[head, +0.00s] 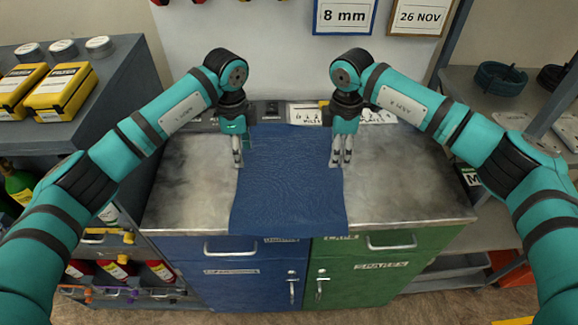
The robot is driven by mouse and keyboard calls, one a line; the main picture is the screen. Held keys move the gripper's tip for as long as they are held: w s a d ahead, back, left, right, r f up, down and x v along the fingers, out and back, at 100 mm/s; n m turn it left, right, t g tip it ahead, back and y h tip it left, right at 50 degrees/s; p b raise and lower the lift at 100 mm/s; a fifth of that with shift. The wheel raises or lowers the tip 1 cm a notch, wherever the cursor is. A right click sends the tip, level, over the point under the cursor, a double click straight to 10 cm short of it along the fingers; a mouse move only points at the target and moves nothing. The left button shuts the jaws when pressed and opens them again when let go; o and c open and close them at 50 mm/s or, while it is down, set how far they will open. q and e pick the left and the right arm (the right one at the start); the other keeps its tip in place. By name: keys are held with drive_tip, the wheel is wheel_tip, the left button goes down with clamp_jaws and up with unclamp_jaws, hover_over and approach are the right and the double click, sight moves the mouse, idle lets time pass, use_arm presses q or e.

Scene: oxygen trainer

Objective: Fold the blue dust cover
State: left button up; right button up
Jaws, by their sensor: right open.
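The blue dust cover (289,180) lies spread out on the metal top of the cabinet. It looks mostly flat, and its near edge hangs slightly over the front edge of the top. My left gripper (238,163) points down at the cover's left edge. Whether its fingers are parted or closed on cloth is not clear. My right gripper (341,163) points down at the cover's right edge, with its fingers open. The cover's far edge lies between the two grippers' wrists.
The metal worktop (405,185) is bare to the right and left of the cover. Labels and small items line its back. Yellow boxes (60,92) and round tins stand on a grey cabinet at left. Shelves with a coiled hose (500,76) stand at right.

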sight(244, 173)
use_arm(q)
drive_tip(key=f, duration=0.5)
drive_tip(key=shift+w+f, duration=0.25)
drive_tip(key=shift+f, duration=0.15)
use_arm(e)
drive_tip(key=f, duration=0.6)
drive_tip(key=shift+w, duration=0.25)
use_arm(q)
drive_tip(key=shift+s+f, duration=0.1)
use_arm(e)
drive_tip(key=shift+s, duration=0.15)
use_arm(q)
drive_tip(key=shift+f, duration=0.25)
use_arm(e)
drive_tip(key=shift+f, duration=0.25)
use_arm(q)
drive_tip(key=shift+r, duration=0.1)
drive_tip(key=c, duration=0.3)
use_arm(e)
drive_tip(key=shift+r, duration=0.1)
drive_tip(key=c, duration=0.3)
use_arm(q)
clamp_jaws()
use_arm(e)
clamp_jaws()
drive_tip(key=shift+s+f, duration=0.1)
drive_tip(key=shift+f, duration=0.1)
